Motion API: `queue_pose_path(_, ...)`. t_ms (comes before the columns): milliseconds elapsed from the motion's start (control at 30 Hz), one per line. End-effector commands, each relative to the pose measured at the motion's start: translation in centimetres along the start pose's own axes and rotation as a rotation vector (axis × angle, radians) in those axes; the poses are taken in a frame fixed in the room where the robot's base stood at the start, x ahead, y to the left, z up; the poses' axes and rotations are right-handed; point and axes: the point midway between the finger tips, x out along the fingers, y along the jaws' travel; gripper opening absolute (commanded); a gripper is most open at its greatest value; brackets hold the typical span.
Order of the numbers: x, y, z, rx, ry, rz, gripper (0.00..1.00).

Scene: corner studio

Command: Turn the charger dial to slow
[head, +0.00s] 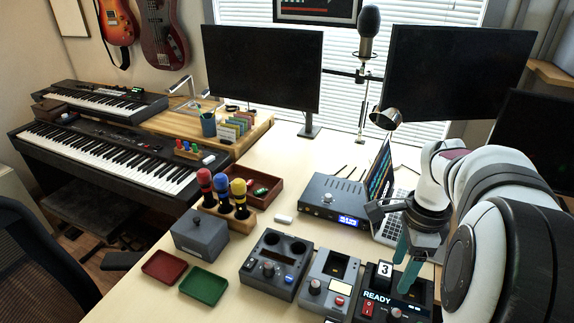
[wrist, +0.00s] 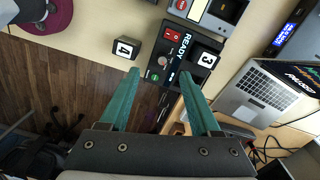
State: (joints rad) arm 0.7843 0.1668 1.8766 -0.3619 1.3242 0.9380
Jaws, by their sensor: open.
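Three control boxes stand along the desk's front. The right black box (head: 396,300) reads READY. I cannot tell which is the charger; no "slow" mark is readable. My gripper (head: 406,272) is open and empty above the black box. Its teal fingers (wrist: 159,74) are spread in the wrist view.
A cube marked 3 (head: 384,269) sits on the black box; a cube marked 4 (wrist: 127,47) is beside it. A laptop (wrist: 255,93) and a grey unit with a blue display (head: 333,198) stand behind. Red (head: 164,266) and green (head: 203,286) trays lie left.

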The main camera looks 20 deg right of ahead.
Motion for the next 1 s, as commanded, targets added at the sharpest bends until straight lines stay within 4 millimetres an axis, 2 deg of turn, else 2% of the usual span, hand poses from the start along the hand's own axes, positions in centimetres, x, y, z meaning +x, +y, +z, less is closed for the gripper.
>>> queue_pose_path(33,0.4,-0.7,-2.0,0.091,0.006,0.003,0.64)
queue_pose_path(100,0.6,-1.0,-3.3,0.151,0.012,0.002,0.64)
queue_pose_path(267,1.2,-1.0,-3.3,0.156,0.012,0.003,0.64)
queue_pose_path(367,3.1,-0.9,-3.2,0.153,0.011,0.007,0.64)
queue_pose_path(700,13.0,-0.9,-3.2,0.151,0.01,0.007,0.64)
queue_pose_path(833,15.2,-0.9,-3.3,0.152,0.01,0.004,0.64)
queue_pose_path(1000,16.3,-0.9,-3.3,0.15,0.011,0.003,0.64)
